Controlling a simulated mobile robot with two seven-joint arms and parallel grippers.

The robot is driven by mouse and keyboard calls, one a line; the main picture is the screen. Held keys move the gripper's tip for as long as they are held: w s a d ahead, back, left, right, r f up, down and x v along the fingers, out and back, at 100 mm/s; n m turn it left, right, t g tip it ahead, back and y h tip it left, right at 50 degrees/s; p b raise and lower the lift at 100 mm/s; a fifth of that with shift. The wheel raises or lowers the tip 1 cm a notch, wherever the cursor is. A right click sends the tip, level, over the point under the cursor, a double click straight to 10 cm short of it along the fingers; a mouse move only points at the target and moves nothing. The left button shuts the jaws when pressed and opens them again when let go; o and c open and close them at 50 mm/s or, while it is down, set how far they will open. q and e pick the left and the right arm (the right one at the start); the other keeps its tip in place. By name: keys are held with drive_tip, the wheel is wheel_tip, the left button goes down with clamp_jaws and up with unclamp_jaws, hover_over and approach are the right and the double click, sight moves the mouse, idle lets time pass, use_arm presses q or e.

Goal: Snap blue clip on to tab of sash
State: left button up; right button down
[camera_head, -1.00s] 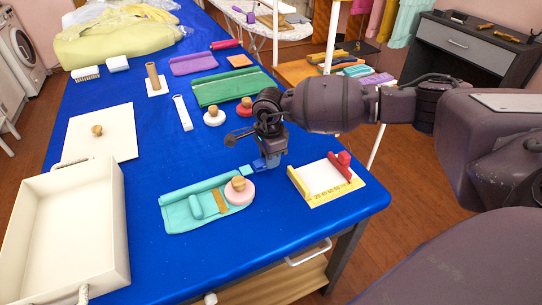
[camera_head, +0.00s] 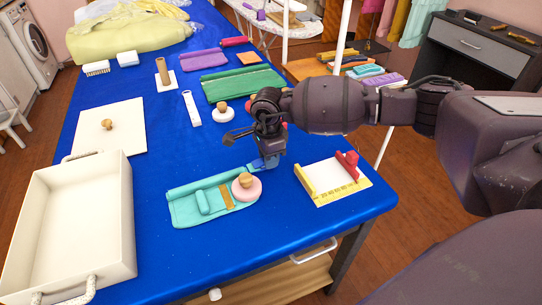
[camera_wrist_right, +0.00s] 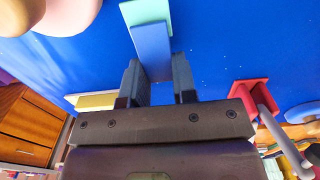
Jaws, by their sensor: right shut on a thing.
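The teal sash (camera_head: 181,210) lies folded on the blue-covered table near its front edge. My right gripper (camera_head: 270,162) is just above the cloth at the sash's far right corner. It is shut on the blue clip (camera_head: 257,164). In the right wrist view the clip (camera_wrist_right: 152,50) sits between the two fingers and points away from them. The sash's light teal tab (camera_wrist_right: 147,12) shows at the clip's far end, in line with it. The clip's end meets or overlaps the tab; I cannot tell if it is fastened. My left gripper is not in view.
A pink disc with a wooden knob (camera_head: 247,187) rests on the sash's right end. Right of it is a white board with yellow and red rails (camera_head: 330,180). A white tray (camera_head: 128,215) stands at left. A green folded cloth (camera_head: 243,84) lies behind.

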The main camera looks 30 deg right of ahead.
drive_tip(key=shift+a, duration=0.1)
idle(0.3)
drive_tip(key=c, duration=0.8)
unclamp_jaws()
drive_tip(key=shift+r, duration=0.25)
wheel_tip(320, 180, up, 10)
drive_tip(key=shift+r+p, duration=0.15)
drive_tip(key=shift+p, duration=0.5)
drive_tip(key=shift+s, duration=0.1)
